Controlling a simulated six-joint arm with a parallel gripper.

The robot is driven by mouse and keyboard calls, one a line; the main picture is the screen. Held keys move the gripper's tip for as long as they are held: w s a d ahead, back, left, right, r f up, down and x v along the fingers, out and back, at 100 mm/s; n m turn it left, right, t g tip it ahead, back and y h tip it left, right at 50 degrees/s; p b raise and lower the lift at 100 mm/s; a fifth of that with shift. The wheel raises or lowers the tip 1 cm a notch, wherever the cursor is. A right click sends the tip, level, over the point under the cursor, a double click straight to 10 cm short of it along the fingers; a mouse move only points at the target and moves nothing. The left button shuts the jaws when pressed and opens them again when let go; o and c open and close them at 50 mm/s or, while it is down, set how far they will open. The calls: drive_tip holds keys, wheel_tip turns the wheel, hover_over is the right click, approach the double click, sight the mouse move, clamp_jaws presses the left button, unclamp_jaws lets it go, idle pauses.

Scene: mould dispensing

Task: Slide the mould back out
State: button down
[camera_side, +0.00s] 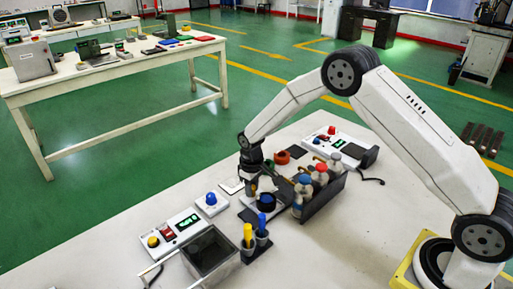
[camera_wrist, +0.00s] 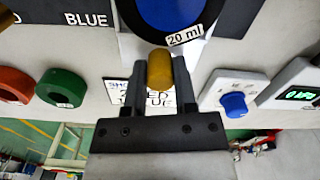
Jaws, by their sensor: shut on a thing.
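The mould (camera_wrist: 208,30) is a dark round dish with a blue round inside, at the top of the wrist view, cut off by the frame edge. A "20 ml" tag lies at its near rim. In the side view the mould (camera_side: 266,207) sits low beside the dark bottle rack. My gripper (camera_wrist: 159,72) is shut on an amber, round-ended handle (camera_wrist: 160,66) at the mould's near side. In the side view my gripper (camera_side: 251,184) points down just left of the mould. Where the handle joins the mould is hidden.
A rack of capped bottles (camera_side: 322,200) stands right of the mould. A blue-knob box (camera_side: 211,203), a button box (camera_side: 170,233), a metal bin (camera_side: 210,252) and yellow and blue sticks (camera_side: 248,235) stand left and in front. Red (camera_wrist: 14,86) and green rings (camera_wrist: 60,88) lie nearby.

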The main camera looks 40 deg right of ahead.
sight(243, 200)
drive_tip(key=shift+a, duration=2)
drive_tip(key=shift+c, duration=2.1)
unclamp_jaws()
drive_tip(key=shift+a, duration=0.1)
drive_tip(key=shift+r, duration=0.15)
drive_tip(key=shift+d+r, duration=0.2)
drive_tip(key=shift+a+r, duration=0.1)
drive_tip(key=shift+r, duration=3.45)
drive_tip(key=shift+s+r, duration=0.1)
